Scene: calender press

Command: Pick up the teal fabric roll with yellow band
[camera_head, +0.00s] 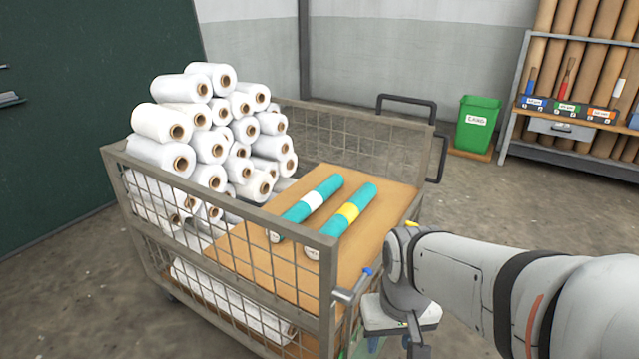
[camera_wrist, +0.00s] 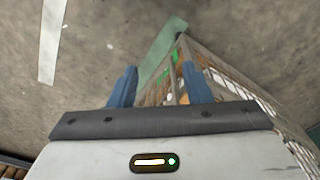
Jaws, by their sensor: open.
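The teal fabric roll with the yellow band (camera_head: 347,214) lies on the brown board (camera_head: 388,197) in the wire-mesh cart. A similar teal roll with a white band (camera_head: 312,201) lies beside it on the left, roughly parallel and a little apart. My gripper (camera_head: 389,343) is outside the cart, by its near right corner, lower than the rolls and to their right. It points down. In the wrist view its two blue fingers (camera_wrist: 158,87) stand wide apart with nothing held between them. Neither teal roll can be made out in the wrist view.
The cart's mesh side and top rail (camera_head: 225,206) stand in front of the rolls. White rolls (camera_head: 215,125) are piled at the cart's left. A green bin (camera_head: 477,124) and a shelf rack (camera_head: 570,131) stand behind. The wrist view shows floor and cart mesh (camera_wrist: 233,88).

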